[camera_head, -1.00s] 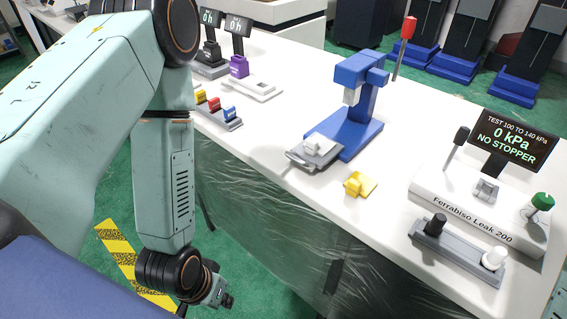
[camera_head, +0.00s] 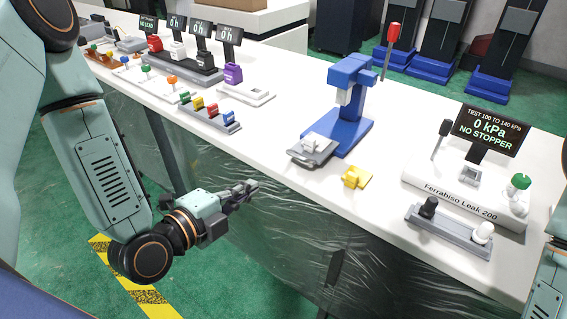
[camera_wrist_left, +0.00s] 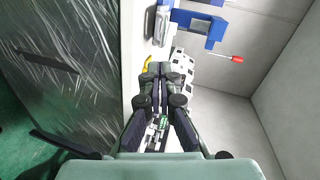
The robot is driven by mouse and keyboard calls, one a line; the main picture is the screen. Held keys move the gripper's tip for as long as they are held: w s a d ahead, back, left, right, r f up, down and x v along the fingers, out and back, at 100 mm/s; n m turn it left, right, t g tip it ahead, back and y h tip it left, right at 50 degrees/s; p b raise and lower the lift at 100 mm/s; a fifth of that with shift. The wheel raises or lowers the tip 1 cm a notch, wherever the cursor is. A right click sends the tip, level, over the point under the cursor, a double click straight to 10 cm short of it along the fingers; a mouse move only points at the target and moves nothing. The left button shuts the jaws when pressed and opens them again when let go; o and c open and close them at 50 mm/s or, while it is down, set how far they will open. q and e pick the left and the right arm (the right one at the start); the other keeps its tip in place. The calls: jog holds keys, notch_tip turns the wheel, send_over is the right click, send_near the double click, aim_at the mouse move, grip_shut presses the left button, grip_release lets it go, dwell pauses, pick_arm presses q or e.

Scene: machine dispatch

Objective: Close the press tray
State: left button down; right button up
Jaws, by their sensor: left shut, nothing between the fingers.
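The blue press (camera_head: 350,105) stands on the white bench, with a red-knobbed lever (camera_head: 391,40) behind it at the right. Its grey tray (camera_head: 312,150) sticks out at the front left of the blue base, towards the bench edge, with a light part on it. My left gripper (camera_head: 250,190) is shut and empty, in front of the bench edge, left of and below the tray and apart from it. In the left wrist view its fingers (camera_wrist_left: 165,75) point towards the press (camera_wrist_left: 205,22). My right gripper is out of frame; only part of my right arm shows.
A yellow piece (camera_head: 356,177) lies right of the tray. The leak tester (camera_head: 465,190), reading 0 kPa and NO STOPPER, stands at the right, with a grey two-knob block (camera_head: 448,232) before it. Coloured parts in a holder (camera_head: 210,117) stand left. Bench between holder and tray is clear.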

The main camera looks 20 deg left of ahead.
pick_arm(q)
jog(key=m, duration=0.2)
jog(key=b, duration=0.3)
send_near(295, 157)
jog(key=x, duration=0.5)
jog(key=shift+w+d+f, duration=0.1)
jog(key=shift+w+d, duration=0.05)
jog(key=shift+w+d+f, duration=0.15)
jog(key=shift+w, duration=0.55)
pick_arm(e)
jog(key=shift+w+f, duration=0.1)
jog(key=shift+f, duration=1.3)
